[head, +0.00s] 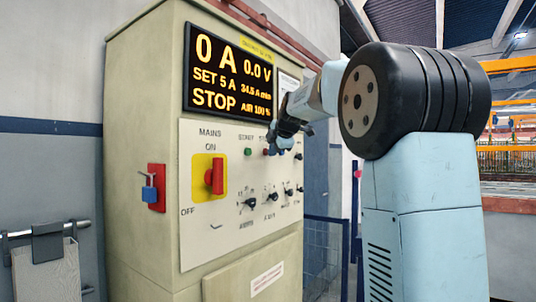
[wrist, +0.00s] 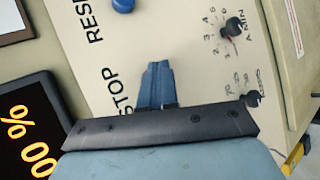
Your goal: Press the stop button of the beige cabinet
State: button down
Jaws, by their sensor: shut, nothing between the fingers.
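The beige cabinet (head: 145,120) stands in the middle of the head view, with its control panel facing right. In the wrist view, the STOP label (wrist: 115,92) is left of my gripper (wrist: 157,68). Its blue fingers are together, with nothing between them, and point at the panel where they cover the stop button. I cannot tell whether they touch it. The display (head: 232,72) reads 0 A, 0.0 V and STOP.
Several black knobs (head: 249,203) sit lower on the panel. A red mains switch (head: 215,176) on a yellow plate is at left. A red holder with a blue padlock (head: 150,190) is on the cabinet's side.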

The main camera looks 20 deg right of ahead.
jog(key=shift+s+d, duration=0.1)
jog(key=shift+s, duration=0.05)
jog(key=shift+s+d, duration=0.45)
jog(key=shift+s, duration=0.15)
jog(key=s+d, duration=0.1)
jog(key=s, duration=0.1)
jog(key=s+d, duration=0.2)
dwell(0.5)
dwell(0.6)
